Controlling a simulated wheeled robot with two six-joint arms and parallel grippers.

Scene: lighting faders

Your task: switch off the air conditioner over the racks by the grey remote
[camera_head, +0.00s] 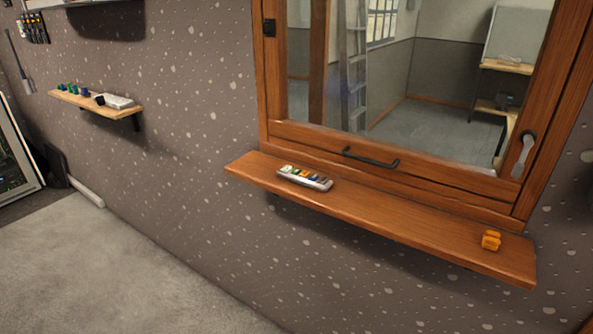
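A pale grey, slim device with several coloured keys or caps (305,178) lies on the wooden window sill, left of its middle. It could be the grey remote, but I cannot tell for sure. A smaller pale grey block (119,101) lies on the small wall shelf at the left; what it is is unclear. I cannot make out an air conditioner or racks in this view. Neither of my grippers is in view.
The wooden sill (400,222) juts out below a framed window with a dark handle (370,159). An orange object (491,240) stands at its right end. The carpet (110,275) is clear.

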